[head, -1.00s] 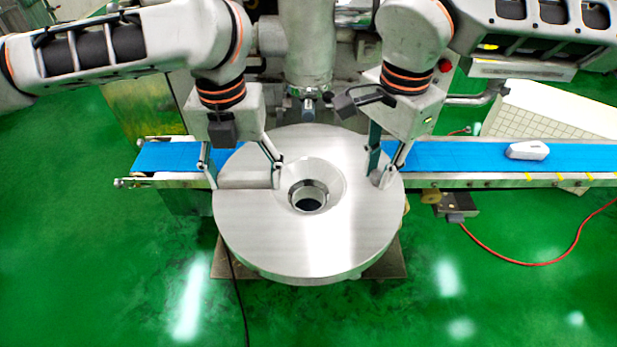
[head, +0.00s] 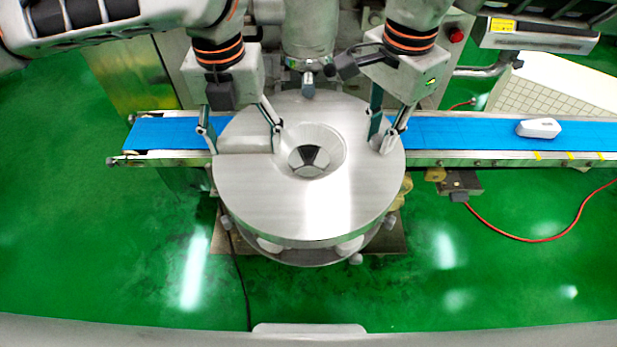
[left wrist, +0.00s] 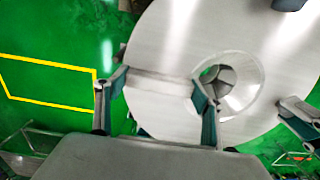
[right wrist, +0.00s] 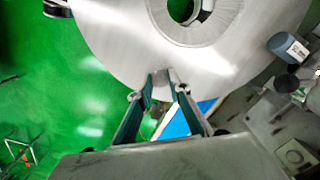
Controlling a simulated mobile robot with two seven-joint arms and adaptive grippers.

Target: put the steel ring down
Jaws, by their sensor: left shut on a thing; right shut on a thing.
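The steel ring (head: 270,205) is a wide, flat, brushed disc with a funnel-like centre hole. It lies roughly level in front of the machine, above a lower round steel part (head: 310,257) with several knobs; a gap shows at the front. Whether it touches that part elsewhere is hidden. My left gripper (head: 245,150) is shut on the ring's left side, its fingers astride a straight block, also seen in the left wrist view (left wrist: 160,88). My right gripper (head: 381,148) is shut on the ring's right side, at a small tab seen in the right wrist view (right wrist: 160,82).
A blue conveyor belt (head: 470,132) runs behind the ring to both sides. A white object (head: 538,128) lies on its right part. The machine's vertical steel cylinder (head: 308,40) stands just behind the ring. Green floor is clear in front; a red hose (head: 530,238) lies at right.

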